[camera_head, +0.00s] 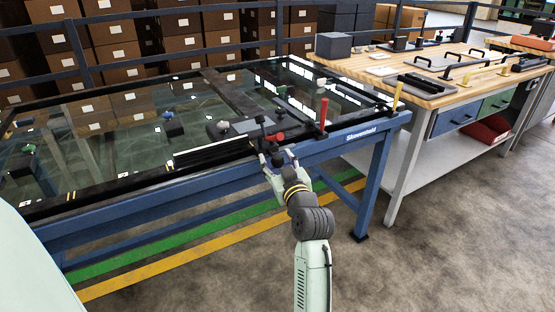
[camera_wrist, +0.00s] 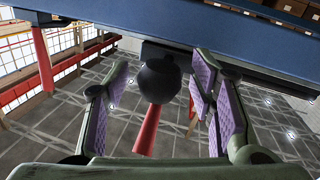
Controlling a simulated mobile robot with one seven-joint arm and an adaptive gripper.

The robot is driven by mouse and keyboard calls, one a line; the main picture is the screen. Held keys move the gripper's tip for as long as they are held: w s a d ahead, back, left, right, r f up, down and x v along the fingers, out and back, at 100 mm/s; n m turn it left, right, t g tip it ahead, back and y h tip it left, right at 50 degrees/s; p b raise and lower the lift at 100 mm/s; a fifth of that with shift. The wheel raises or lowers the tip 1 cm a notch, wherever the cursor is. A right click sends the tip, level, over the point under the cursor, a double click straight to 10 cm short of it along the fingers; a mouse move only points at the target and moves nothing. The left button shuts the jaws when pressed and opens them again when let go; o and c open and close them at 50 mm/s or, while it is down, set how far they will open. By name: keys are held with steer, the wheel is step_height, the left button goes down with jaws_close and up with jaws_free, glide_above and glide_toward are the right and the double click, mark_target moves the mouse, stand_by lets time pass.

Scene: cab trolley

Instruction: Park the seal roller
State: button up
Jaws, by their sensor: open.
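My gripper (camera_head: 279,156) is at the front edge of the glass-topped table, with its fingers apart and nothing held. In the wrist view the open fingers (camera_wrist: 160,100) show purple pads on both sides of a dark rounded piece (camera_wrist: 160,80) with a red handle (camera_wrist: 147,130). This is likely the seal roller, but I cannot tell for certain. No finger contact with it is visible. In the head view a small red part (camera_head: 275,138) and a black knob (camera_head: 260,119) are just beyond the fingertips.
A wooden workbench (camera_head: 440,98) with tools is at the right. Open floor (camera_head: 420,255) lies in front.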

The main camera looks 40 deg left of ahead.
steer(key=shift+c, duration=0.5)
jaws_close()
stand_by(0.4)
